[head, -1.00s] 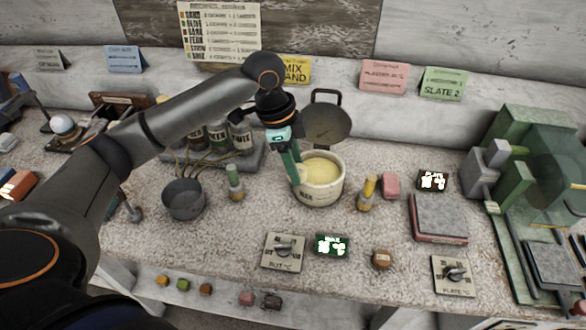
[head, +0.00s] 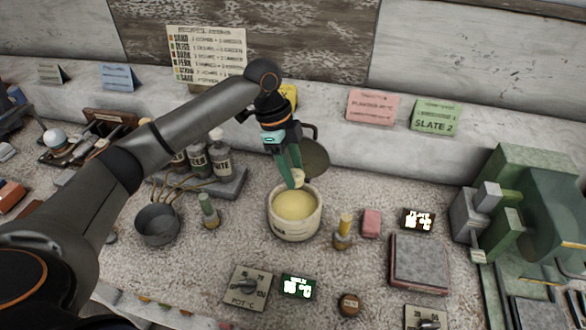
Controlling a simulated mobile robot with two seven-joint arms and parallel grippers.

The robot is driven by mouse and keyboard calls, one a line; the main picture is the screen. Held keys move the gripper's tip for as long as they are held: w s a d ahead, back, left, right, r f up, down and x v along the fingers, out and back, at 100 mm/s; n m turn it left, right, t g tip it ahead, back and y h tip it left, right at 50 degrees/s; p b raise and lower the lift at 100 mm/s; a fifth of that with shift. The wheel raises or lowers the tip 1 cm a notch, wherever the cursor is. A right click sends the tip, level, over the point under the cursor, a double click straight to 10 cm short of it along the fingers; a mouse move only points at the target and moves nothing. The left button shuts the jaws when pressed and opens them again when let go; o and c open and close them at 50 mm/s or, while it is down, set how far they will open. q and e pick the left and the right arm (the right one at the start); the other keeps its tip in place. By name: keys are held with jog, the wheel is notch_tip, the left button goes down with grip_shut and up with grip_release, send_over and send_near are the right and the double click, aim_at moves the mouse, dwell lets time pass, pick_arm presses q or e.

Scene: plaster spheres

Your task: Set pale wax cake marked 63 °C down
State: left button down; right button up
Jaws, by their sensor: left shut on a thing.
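My left gripper (head: 291,182) points down over the back rim of a cream pot (head: 293,230). It is shut on a small pale piece (head: 299,177), which I take to be the pale wax cake. No 63 °C mark can be read on it. The pot holds smooth yellow wax (head: 294,206). The piece is at or just above the pot's back edge; whether it touches the rim I cannot tell. My right gripper is not in view.
A dark round lid (head: 315,158) stands behind the pot. A grey pan (head: 157,224) and a green-topped bottle (head: 209,211) are to its left. A yellow-topped bottle (head: 343,231), a pink block (head: 371,222) and a grey slab (head: 419,262) are to its right.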

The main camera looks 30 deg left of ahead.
pick_arm(q)
jog(key=b, duration=0.2)
send_over(296, 207)
jog(key=shift+s+a+f, duration=0.1)
jog(key=shift+a+f, duration=0.1)
jog(key=shift+f, duration=1.2)
jog(key=shift+a+f, duration=0.15)
jog(key=shift+f, duration=1.25)
jog(key=shift+p, duration=0.35)
jog(key=shift+p, duration=0.5)
jog(key=shift+f+b, duration=0.3)
jog(key=shift+f, duration=1.6)
jog(key=shift+c, duration=1.2)
grip_release()
